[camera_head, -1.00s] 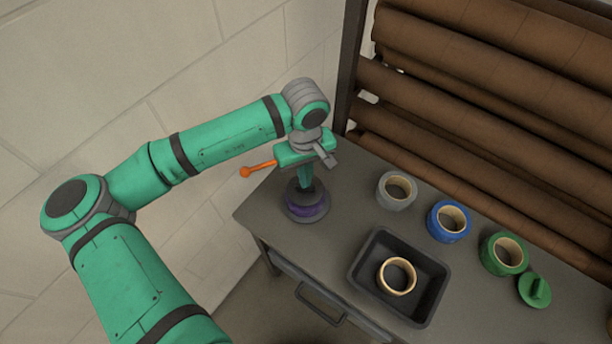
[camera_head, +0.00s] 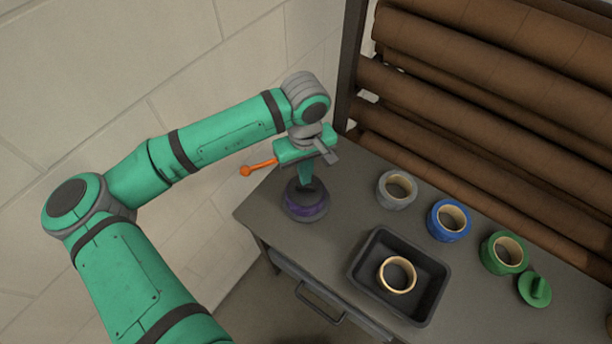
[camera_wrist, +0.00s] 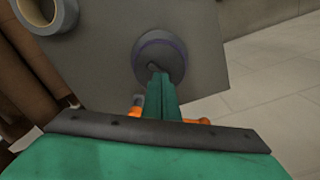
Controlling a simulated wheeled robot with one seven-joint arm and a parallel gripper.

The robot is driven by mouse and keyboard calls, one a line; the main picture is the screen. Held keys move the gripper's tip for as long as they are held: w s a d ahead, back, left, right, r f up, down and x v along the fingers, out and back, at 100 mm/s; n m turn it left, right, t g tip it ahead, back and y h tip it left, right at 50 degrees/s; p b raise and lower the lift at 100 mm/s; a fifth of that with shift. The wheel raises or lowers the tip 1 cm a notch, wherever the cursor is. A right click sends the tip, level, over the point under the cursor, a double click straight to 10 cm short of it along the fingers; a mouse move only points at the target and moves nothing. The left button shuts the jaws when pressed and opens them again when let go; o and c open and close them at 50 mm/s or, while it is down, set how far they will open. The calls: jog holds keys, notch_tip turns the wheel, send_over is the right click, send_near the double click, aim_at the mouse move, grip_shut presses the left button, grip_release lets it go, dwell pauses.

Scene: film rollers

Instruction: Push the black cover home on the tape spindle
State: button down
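The black cover (camera_head: 297,197) sits on the tape spindle, over a purple roll of tape (camera_head: 304,211), at the table's left corner. In the wrist view the cover (camera_wrist: 172,63) is a dark disc with a purple rim around it. My gripper (camera_head: 305,185) points down at the cover's knob from above. In the wrist view its green fingers (camera_wrist: 158,76) are close together at the knob, and part of the knob shows past their tips. I see no clear grip on the knob. The spindle's post is hidden, and so is any gap under the cover.
A grey roll (camera_head: 396,190), a blue roll (camera_head: 449,222), a green roll (camera_head: 503,254) and a green cover (camera_head: 534,290) stand to the right. A black tray (camera_head: 372,294) holds a tan ring (camera_head: 397,276). Brown rolls (camera_head: 480,120) fill the rack behind; a wall is left.

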notch_tip(320, 180, up, 6)
jog(key=shift+r, duration=0.25)
dwell(0.6)
dwell(0.4)
